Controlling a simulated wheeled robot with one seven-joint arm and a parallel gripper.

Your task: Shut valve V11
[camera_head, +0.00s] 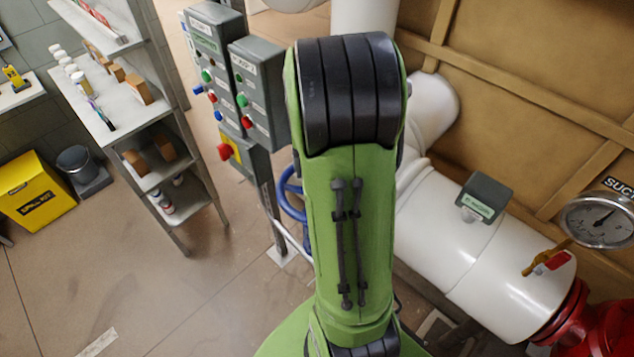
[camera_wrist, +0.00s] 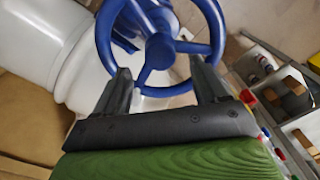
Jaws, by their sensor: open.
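A blue spoked handwheel (camera_wrist: 159,51) stands just ahead of my gripper in the wrist view, on a blue valve body against a white pipe. No tag reading V11 is legible. My gripper (camera_wrist: 164,82) is open, with its two dark fingers apart and overlapping the near part of the wheel in the picture. I cannot tell whether they touch the rim. In the head view a part of a blue wheel (camera_head: 291,203) shows at the left edge of my green arm. The arm hides the rest of it, and my gripper is out of sight there.
Grey control boxes (camera_head: 259,95) with coloured buttons stand on a post left of my arm. A shelf (camera_head: 105,105) with small items is further left, near a yellow bin (camera_head: 38,194). White pipe (camera_head: 480,262) with a gauge (camera_head: 598,220) runs on the right. Floor at lower left is clear.

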